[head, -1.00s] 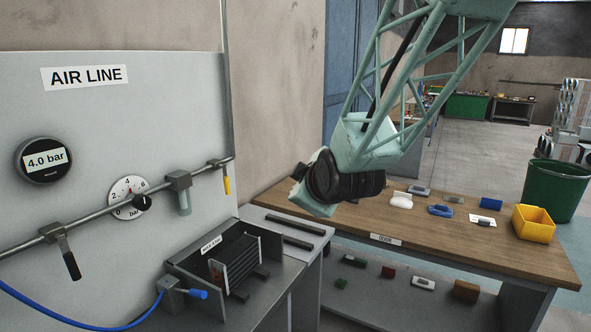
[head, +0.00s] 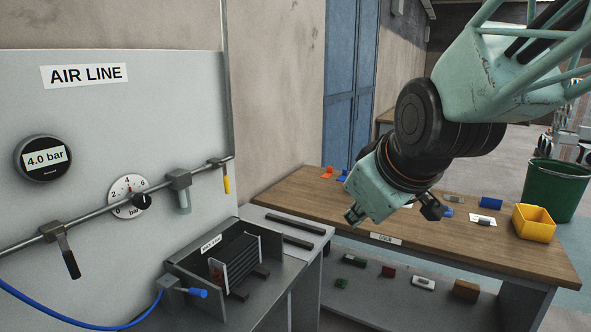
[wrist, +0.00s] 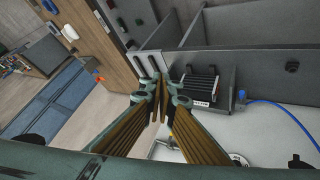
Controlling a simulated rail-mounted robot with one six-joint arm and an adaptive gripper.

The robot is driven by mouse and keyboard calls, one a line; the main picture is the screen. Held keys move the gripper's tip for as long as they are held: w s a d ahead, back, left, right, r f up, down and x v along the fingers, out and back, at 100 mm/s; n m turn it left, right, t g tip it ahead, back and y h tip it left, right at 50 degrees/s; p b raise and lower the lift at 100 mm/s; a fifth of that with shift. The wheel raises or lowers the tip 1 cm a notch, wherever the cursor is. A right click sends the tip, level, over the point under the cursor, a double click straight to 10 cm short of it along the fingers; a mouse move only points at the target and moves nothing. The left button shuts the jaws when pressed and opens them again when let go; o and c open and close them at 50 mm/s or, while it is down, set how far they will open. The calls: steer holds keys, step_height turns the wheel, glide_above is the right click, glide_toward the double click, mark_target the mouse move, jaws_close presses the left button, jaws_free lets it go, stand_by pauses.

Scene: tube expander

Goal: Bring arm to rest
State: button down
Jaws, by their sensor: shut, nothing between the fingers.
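My gripper (wrist: 160,88) is shut and empty in the wrist view, its two long ribbed fingers meeting at the tips. In the head view my pale green wrist end (head: 378,190) hangs in the air in front of the wooden bench, right of the air line panel (head: 105,95). It appears apart from everything around it. My arm comes in from the upper right. The fingers are hard to make out in the head view.
The finned unit in a grey tray (head: 190,290) stands at lower left, with a blue hose (head: 80,326). The wooden bench (head: 310,198) carries small parts and a yellow bin (head: 534,222). A green barrel (head: 553,188) stands behind. A blue cabinet (head: 352,100) is at the back.

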steer(key=s+d+m+g, duration=0.2)
steer(key=s+d+m, duration=0.1)
steer(key=s, duration=1.2)
steer(key=s+d+f+m+g+h, duration=0.1)
steer(key=s+d+m, duration=0.3)
steer(key=s, duration=1.2)
steer(key=shift+d+m+g, duration=0.3)
steer(key=shift+d+g, duration=0.4)
steer(key=shift+d, duration=0.05)
